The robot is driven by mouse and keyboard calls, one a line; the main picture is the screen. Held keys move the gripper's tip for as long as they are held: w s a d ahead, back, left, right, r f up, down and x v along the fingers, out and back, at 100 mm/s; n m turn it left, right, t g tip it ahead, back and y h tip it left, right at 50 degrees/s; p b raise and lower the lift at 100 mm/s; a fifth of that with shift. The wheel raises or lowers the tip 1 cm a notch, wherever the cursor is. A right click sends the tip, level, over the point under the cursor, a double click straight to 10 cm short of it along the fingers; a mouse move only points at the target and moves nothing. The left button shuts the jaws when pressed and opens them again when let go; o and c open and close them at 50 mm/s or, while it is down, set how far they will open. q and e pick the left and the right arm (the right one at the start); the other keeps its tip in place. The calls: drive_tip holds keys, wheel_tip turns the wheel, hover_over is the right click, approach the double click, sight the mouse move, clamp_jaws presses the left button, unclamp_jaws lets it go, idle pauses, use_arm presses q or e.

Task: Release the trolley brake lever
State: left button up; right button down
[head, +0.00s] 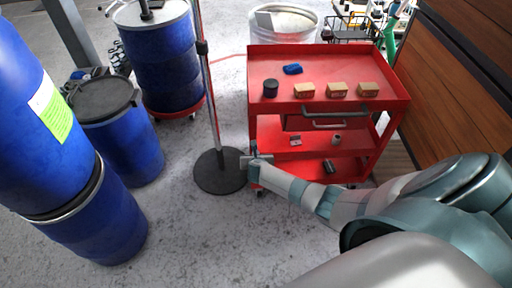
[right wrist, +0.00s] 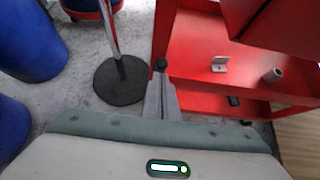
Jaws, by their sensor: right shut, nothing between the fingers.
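The red trolley (head: 395,92) stands right of centre in the head view, with its near left corner post by my right gripper (head: 250,160). It also fills the right of the right wrist view (right wrist: 205,45). My right gripper (right wrist: 161,88) is shut and empty, pointing at the trolley's lower left corner. A small dark knob (right wrist: 160,64), which may be the brake lever's end, shows right at the fingertips; I cannot tell whether they touch. The rest of the lever is hidden. My left gripper is not in view.
A stand's round black base (head: 220,171) and pole are close to the left of my right gripper. Blue drums (head: 125,150) stand at the left. Small boxes (head: 337,90) lie on the trolley top.

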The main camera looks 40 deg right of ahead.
drive_tip(key=shift+w+d+r, duration=0.25)
drive_tip(key=shift+w+r, duration=0.05)
drive_tip(key=shift+r, duration=0.2)
drive_tip(key=shift+w+d+r, duration=0.2)
drive_tip(key=shift+w+r, duration=0.1)
drive_tip(key=shift+r, duration=0.2)
drive_tip(key=s+f+p+v, duration=0.1)
drive_tip(key=f+p+v, duration=0.1)
drive_tip(key=v, duration=1.5)
drive_tip(key=shift+s+a+r, duration=0.2)
drive_tip(key=shift+s+a, duration=0.05)
drive_tip(key=shift+a, duration=0.2)
